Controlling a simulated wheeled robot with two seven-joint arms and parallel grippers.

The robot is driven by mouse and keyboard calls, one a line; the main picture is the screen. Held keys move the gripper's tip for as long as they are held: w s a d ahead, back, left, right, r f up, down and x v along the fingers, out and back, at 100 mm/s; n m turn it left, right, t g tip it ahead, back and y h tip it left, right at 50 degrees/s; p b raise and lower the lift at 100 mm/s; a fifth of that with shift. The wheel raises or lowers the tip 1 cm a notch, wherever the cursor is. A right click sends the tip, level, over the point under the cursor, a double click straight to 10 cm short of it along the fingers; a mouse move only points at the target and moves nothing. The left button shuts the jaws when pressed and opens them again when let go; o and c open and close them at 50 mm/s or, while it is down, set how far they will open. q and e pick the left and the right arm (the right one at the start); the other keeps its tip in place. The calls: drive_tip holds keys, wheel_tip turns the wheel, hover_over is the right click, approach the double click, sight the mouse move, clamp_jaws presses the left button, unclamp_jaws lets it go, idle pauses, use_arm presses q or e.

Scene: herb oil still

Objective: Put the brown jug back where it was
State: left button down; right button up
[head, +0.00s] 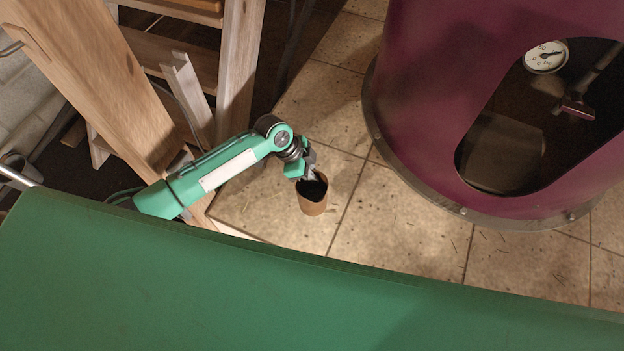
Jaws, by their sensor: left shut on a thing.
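The brown jug (313,206) is a small open-topped vessel with a dark inside, in the middle of the head view. My left gripper (308,180) is shut on its rim at the upper left side and holds it over the tiled floor. The jug looks roughly upright. Its height above the floor is hard to tell, and the fingertips are partly hidden at the rim. My right gripper is not in view.
A large maroon still (420,110) with a dark oval opening and a dial gauge (546,56) stands at the right. Wooden framework (130,80) stands at the left, close to my left arm. Tiled floor (400,222) between them is clear apart from small bits.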

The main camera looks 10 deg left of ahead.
sight(316, 186)
use_arm(q)
drive_tip(key=shift+f, duration=0.65)
wheel_tip(316, 186, down, 2)
drive_tip(key=shift+f, duration=0.55)
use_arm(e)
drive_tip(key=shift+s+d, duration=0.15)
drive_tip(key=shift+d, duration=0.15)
use_arm(q)
drive_tip(key=shift+f, duration=0.1)
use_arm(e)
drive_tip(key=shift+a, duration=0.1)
